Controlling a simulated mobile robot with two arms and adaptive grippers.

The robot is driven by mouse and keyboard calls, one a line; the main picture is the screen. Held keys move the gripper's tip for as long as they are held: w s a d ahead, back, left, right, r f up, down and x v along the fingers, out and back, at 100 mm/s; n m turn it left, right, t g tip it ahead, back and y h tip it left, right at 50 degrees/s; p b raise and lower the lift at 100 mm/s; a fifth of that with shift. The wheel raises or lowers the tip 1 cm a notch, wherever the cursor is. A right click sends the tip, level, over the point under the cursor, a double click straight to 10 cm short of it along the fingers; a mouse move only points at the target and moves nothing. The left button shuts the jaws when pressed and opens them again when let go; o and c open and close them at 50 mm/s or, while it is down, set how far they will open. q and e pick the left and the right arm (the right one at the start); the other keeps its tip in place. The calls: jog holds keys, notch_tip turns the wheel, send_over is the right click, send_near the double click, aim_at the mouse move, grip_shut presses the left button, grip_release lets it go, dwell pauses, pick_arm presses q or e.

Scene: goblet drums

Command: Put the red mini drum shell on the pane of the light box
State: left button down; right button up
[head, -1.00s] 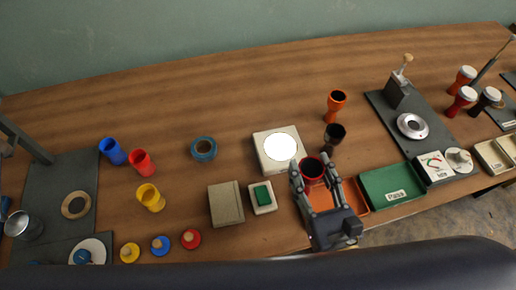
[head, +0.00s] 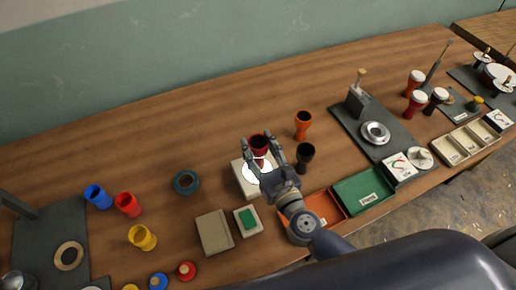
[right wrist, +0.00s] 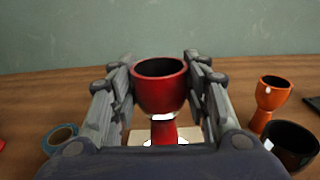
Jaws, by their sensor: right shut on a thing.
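The red mini drum shell (head: 258,141) is upright, bowl up, between the fingers of my right gripper (head: 262,153), which is shut on it. In the right wrist view the red shell (right wrist: 160,88) has a finger on each side of its bowl. The light box (head: 243,184) is a pale box with a bright round pane (head: 251,177), partly hidden by my gripper and the shell. The shell's foot overlaps the pane in the picture; I cannot tell whether it touches. The light box (right wrist: 196,134) also shows behind the stem in the wrist view. My left gripper is not in view.
A black shell (head: 305,157) and an orange shell (head: 303,124) stand close to the right of the light box. A blue-grey ring (head: 186,181) lies to the left. A box with a green top (head: 248,220) and a green tray (head: 362,192) are nearer the front.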

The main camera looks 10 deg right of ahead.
aim_at(261, 159)
jog(key=shift+w, duration=0.25)
notch_tip(261, 159, down, 3)
jog(key=shift+a+f+b, duration=0.1)
jog(key=shift+b, duration=0.6)
jog(key=shift+f, duration=0.35)
jog(key=o, duration=1.1)
jog(key=shift+c, duration=0.2)
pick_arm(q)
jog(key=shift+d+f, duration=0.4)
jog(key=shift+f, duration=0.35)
